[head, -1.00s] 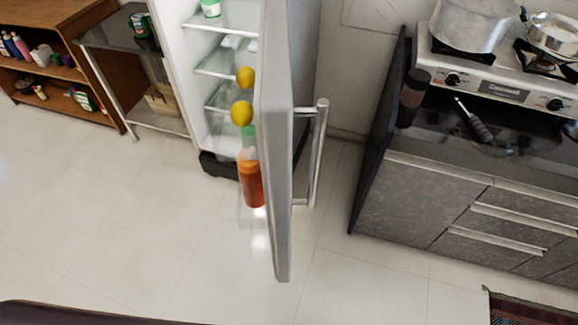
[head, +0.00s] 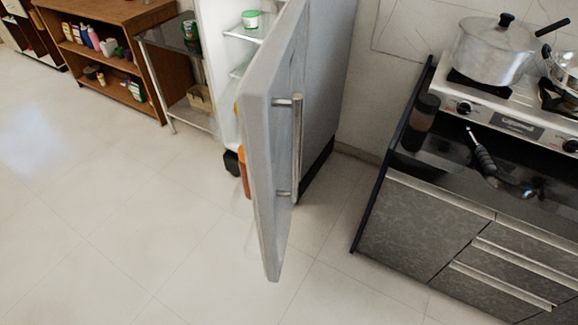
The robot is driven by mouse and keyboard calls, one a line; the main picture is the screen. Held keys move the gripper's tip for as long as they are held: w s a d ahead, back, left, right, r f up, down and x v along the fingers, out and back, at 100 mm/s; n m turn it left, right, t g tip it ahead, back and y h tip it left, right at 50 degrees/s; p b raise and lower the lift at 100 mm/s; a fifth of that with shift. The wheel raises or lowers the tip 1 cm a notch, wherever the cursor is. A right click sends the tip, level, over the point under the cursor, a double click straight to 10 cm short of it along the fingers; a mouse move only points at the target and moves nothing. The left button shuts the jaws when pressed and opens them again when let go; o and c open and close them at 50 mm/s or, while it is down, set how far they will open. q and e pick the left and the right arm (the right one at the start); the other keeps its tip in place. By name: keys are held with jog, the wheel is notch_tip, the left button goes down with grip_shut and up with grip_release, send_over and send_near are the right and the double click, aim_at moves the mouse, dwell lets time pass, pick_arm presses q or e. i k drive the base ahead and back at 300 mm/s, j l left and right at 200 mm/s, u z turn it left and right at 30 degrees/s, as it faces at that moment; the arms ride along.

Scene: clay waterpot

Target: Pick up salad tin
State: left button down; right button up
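A small white-and-green tin (head: 251,19) stands on an upper shelf inside the open fridge (head: 212,60). A dark green can (head: 190,27) stands on the top of the metal rack left of the fridge. I cannot read either label, so I cannot tell which is the salad tin. The fridge door (head: 268,150) is open towards me and hides much of the fridge inside. Neither of my grippers is in view.
A wooden shelf (head: 110,25) with bottles and tins stands at the back left beside the rack (head: 165,52). A counter (head: 420,220) with a stove and a pot (head: 492,55) is on the right. The tiled floor (head: 110,220) at left and front is clear.

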aim_at(187, 23)
jog(key=i+j+u, duration=0.3)
jog(key=j, duration=0.5)
jog(key=i+j+u, duration=0.3)
jog(key=i+j, duration=0.25)
jog(key=j, duration=0.2)
jog(key=i+j+u, duration=0.3)
jog(key=i+j, duration=0.25)
jog(key=i+j+z, duration=0.2)
jog(key=i+z, duration=0.15)
jog(key=i, duration=0.4)
jog(key=i+j+z, duration=0.4)
jog(key=i, duration=0.3)
jog(key=i+j+z, duration=0.35)
jog(key=i+j, duration=0.3)
